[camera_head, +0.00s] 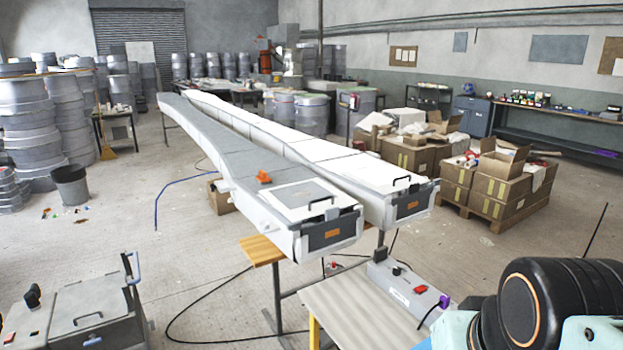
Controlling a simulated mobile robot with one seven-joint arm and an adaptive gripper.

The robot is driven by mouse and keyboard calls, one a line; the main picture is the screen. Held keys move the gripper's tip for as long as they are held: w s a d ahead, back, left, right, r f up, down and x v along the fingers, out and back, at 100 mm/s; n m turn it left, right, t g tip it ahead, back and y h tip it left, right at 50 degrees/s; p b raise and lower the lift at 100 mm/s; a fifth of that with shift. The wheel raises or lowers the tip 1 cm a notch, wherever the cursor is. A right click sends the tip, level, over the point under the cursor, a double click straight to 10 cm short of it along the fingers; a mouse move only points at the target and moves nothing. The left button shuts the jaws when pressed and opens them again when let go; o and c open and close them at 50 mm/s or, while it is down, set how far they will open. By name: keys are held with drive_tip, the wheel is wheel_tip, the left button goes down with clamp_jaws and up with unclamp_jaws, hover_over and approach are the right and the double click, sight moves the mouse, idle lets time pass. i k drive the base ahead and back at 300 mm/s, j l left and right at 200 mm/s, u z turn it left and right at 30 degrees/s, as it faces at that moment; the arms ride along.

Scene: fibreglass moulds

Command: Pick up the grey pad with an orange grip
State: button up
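A small orange piece (264,177), shaped like a grip, sits on top of the left grey mould (225,140), near its front end and left of a pale panel. Any grey pad under it blends with the grey mould surface, so I cannot make out its outline. My gripper is not in view. Only a black and teal part of my arm shows at the lower right, well apart from the orange piece.
A second, white mould (330,155) lies alongside. A grey case (92,312) stands at lower left. Cartons (500,185) stand at right. Cables cross the floor.

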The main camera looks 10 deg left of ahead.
sight(263, 178)
drive_tip(key=j+u, duration=0.15)
drive_tip(key=u, duration=0.25)
drive_tip(key=j+u, duration=0.1)
drive_tip(key=u, duration=0.3)
drive_tip(key=i+j+u, duration=0.1)
drive_tip(key=u, duration=0.3)
drive_tip(key=i+j+u, duration=0.1)
drive_tip(key=u, duration=0.25)
drive_tip(key=i+j, duration=0.15)
drive_tip(key=i, duration=0.9)
drive_tip(key=i+z, duration=0.5)
drive_tip(key=i, duration=0.65)
drive_tip(key=i+z, duration=0.15)
drive_tip(key=i, duration=0.6)
drive_tip(key=i+z, duration=0.2)
drive_tip(key=i, duration=0.6)
drive_tip(key=i+j+z, duration=0.15)
drive_tip(key=i, duration=0.6)
drive_tip(key=i+z, duration=0.15)
drive_tip(key=z, duration=0.25)
drive_tip(key=i+j+z, duration=0.1)
drive_tip(key=z, duration=0.3)
drive_tip(key=i+j+z, duration=0.1)
drive_tip(key=z, duration=0.3)
drive_tip(key=j, duration=0.1)
